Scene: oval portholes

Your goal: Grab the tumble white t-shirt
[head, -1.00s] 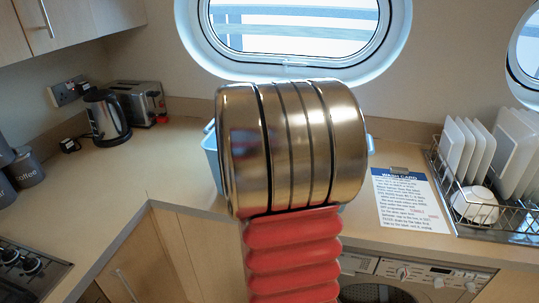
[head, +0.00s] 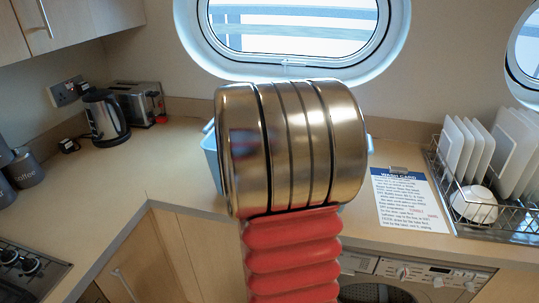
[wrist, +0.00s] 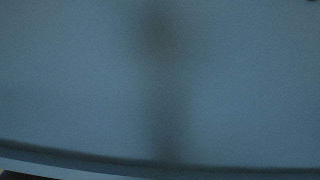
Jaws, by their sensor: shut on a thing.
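No white t-shirt can be made out in either view. My gripper does not show: in the head view my own arm, with its metal joint and red ribbed sleeve, covers the middle of the counter. A light blue tub (head: 210,155) stands on the counter behind my arm, with only its edges showing. The wrist view is filled by a dim, blurred blue-grey surface (wrist: 80,90) with a faint dark vertical smudge. I cannot tell for sure what this surface is.
A wash card (head: 408,200) and a wire dish rack (head: 480,215) with white plates and a bowl are on the right. A washing machine (head: 405,270) is under the counter. A kettle (head: 104,117), toaster (head: 135,103) and hob (head: 30,275) are left. Counter between kettle and tub is clear.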

